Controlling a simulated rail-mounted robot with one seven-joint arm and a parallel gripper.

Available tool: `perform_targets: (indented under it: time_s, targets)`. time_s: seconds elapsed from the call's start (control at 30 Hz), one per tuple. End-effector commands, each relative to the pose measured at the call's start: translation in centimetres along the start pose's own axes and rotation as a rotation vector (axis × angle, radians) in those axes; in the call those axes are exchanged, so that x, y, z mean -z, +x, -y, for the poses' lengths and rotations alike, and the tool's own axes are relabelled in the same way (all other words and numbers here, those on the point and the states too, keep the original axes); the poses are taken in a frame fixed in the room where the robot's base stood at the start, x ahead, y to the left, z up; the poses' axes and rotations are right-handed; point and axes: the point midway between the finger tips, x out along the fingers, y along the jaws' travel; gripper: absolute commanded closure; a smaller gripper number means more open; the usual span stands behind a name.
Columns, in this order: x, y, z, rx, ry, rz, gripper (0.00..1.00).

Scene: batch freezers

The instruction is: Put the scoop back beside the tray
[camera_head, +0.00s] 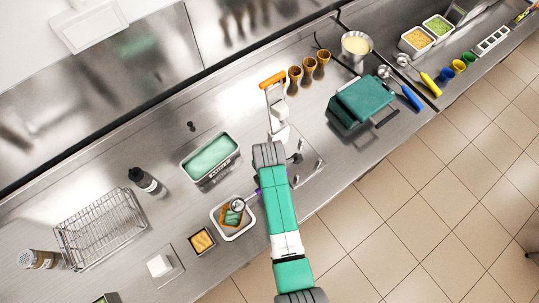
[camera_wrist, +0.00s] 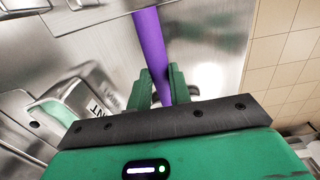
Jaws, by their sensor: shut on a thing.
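My gripper (camera_wrist: 161,84) is shut on the purple handle of a scoop (camera_wrist: 149,40), with one green finger on each side. In the head view the scoop's metal head (camera_head: 238,206) is over a small white tray (camera_head: 250,226) holding something brown and green. I cannot tell whether the head touches the tray's contents. A short piece of purple handle (camera_head: 257,191) shows beside my arm, which hides the fingertips there.
A metal pan of green ice cream (camera_head: 209,158) stands behind the white tray. A small orange-filled container (camera_head: 201,241), a bottle (camera_head: 148,182) and a wire rack (camera_head: 100,227) stand left. Cones (camera_head: 309,67), a teal box (camera_head: 362,101), blue-handled (camera_head: 410,97) and yellow-handled (camera_head: 430,84) scoops lie right.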

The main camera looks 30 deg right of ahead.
Motion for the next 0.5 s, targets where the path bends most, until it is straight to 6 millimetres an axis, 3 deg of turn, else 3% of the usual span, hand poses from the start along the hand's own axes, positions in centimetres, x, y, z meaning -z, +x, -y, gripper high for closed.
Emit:
perform_targets:
  time_s: [0.33,0.37,0.47,0.5]
  targets:
    - [0.02,0.87,0.01,0.001,0.000,0.000,1.00]
    - [0.02,0.87,0.02,0.001,0.000,0.000,0.78]
    - [0.02,0.86,0.01,0.001,0.000,0.000,0.59]
    - [0.02,0.85,0.01,0.001,0.000,0.000,0.58]
